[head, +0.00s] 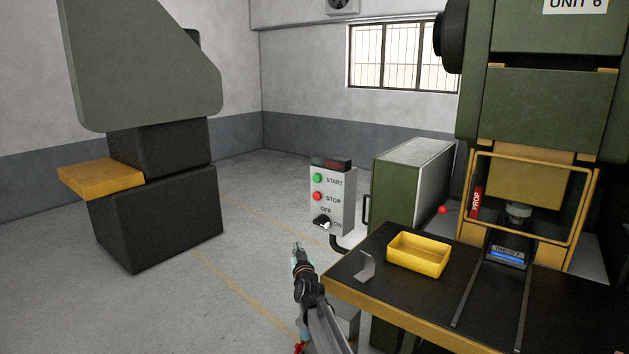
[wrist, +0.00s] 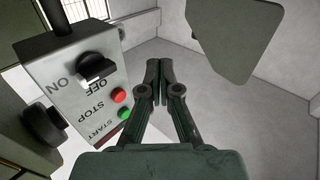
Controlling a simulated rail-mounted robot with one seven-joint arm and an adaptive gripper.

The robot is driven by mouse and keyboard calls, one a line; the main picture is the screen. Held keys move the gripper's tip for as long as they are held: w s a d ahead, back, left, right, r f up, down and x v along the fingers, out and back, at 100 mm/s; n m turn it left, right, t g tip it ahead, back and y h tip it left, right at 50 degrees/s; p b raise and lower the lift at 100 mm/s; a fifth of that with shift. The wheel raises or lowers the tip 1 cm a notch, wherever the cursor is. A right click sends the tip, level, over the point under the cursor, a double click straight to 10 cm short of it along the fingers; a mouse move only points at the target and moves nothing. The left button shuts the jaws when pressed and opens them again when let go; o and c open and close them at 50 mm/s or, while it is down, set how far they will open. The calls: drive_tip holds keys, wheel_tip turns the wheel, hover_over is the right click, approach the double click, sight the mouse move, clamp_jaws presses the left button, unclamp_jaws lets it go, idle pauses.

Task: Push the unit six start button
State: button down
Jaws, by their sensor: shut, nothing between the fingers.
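The control box (head: 332,200) stands left of the unit 6 press, with a green START button (head: 317,178), a red STOP button (head: 317,196) and a black OFF/ON knob (head: 322,223). In the wrist view the box appears upside down at the left, with the green button (wrist: 124,114) below the red one (wrist: 119,95). My gripper (head: 297,247) is shut and empty, below and left of the box panel in the head view. In the wrist view its fingertips (wrist: 159,64) are together, to the right of the panel and apart from the buttons.
The press (head: 550,110) labelled UNIT 6 stands at the right. Its dark table (head: 400,285) holds a yellow tray (head: 419,254) and a bent metal piece (head: 366,267). Another machine (head: 155,205) stands at left, with open floor between.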

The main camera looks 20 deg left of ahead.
sight(317, 178)
wheel_tip(317, 178, up, 21)
drive_tip(key=w+a+m+t+h, duration=0.1)
drive_tip(key=m+t+h, duration=0.2)
drive_tip(key=t, duration=0.5)
drive_tip(key=shift+a+m+t+h, duration=0.3)
drive_tip(key=shift+m+h, duration=0.1)
drive_tip(key=shift+m, duration=0.1)
drive_tip(key=shift+w, duration=0.15)
drive_tip(key=w+d, duration=0.2)
drive_tip(key=w, duration=0.6)
drive_tip(key=shift+w+d+b, duration=0.2)
drive_tip(key=shift+d+b, duration=0.1)
drive_tip(key=shift+b, duration=0.15)
drive_tip(key=shift+w+f+y, duration=0.1)
drive_tip(key=shift+y, duration=0.2)
drive_tip(key=shift+w+d+b, duration=0.1)
drive_tip(key=shift+w+b, duration=0.2)
drive_tip(key=shift+b, duration=0.15)
